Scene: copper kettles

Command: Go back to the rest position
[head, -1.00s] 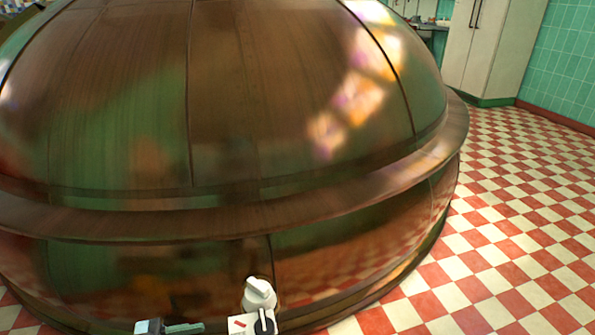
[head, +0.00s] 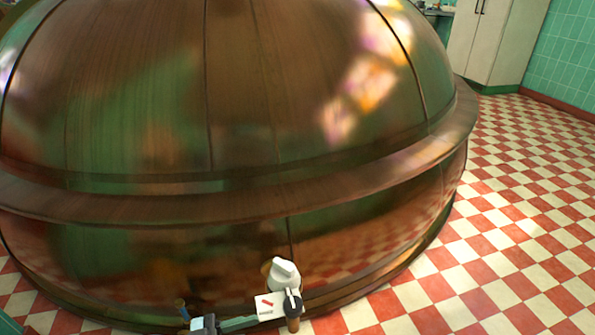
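A huge domed copper kettle (head: 250,125) fills the left and middle of the head view, with a wide rim band around it. At its foot, near the bottom edge of the picture, is a small fixture with a white rounded knob (head: 283,272), a white plate with a red mark (head: 269,304) and a dark grip-like piece (head: 293,310). A grey-blue piece (head: 203,324) sits to its left. The bottom edge partly cuts this fixture off. Neither of my grippers shows in the view.
The red and cream checkered floor (head: 530,210) is clear on the right. White cabinets (head: 490,45) stand at the back right against a green tiled wall (head: 565,55). A teal surface (head: 8,323) shows at the bottom left corner.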

